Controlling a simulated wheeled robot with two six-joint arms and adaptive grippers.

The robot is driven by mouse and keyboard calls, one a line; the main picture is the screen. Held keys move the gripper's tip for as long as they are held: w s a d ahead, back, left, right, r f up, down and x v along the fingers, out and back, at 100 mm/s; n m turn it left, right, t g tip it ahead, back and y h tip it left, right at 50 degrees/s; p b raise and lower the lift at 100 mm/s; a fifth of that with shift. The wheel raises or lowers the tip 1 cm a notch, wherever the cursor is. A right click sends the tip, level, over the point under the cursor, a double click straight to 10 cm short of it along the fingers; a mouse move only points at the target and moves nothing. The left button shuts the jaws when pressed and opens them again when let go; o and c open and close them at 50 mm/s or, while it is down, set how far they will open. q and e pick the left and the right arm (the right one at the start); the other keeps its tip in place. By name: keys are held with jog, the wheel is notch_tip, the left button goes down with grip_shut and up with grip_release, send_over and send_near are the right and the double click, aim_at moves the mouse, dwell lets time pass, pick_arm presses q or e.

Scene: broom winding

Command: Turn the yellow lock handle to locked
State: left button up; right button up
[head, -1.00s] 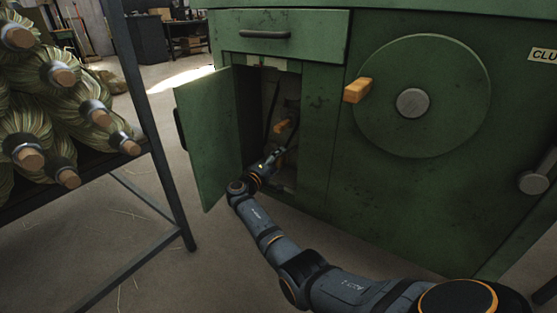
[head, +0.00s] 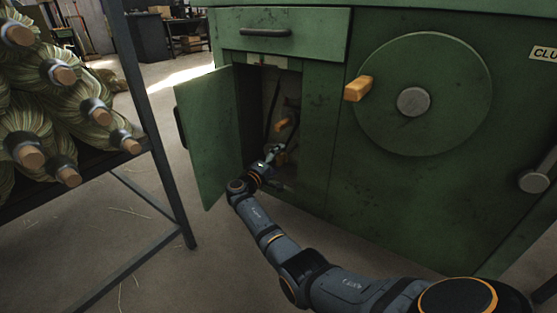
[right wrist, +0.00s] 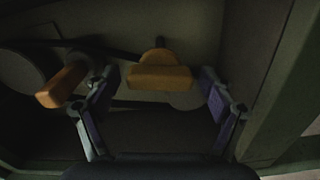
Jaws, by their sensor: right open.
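The yellow lock handle (right wrist: 160,77) is a short orange-yellow bar, lying crosswise between my open fingers in the right wrist view. A gap shows between each fingertip and the handle's ends. My right gripper (right wrist: 158,80) is open and empty. In the head view, my right gripper (head: 274,152) reaches into the open cabinet of the green machine, just below a small yellow-orange part (head: 281,125). I cannot tell which of the two yellow parts inside this is. My left gripper is not in view.
A second orange-yellow grip (right wrist: 62,85) is close to my left finger in the right wrist view. The cabinet door (head: 209,135) stands open to the left. A large disc (head: 450,100) with an orange knob (head: 358,89) is on the machine front. A rack of bundles (head: 50,110) stands left.

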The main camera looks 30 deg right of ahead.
jog(key=v, duration=1.1)
jog(key=shift+a, duration=0.4)
jog(key=shift+s, duration=0.1)
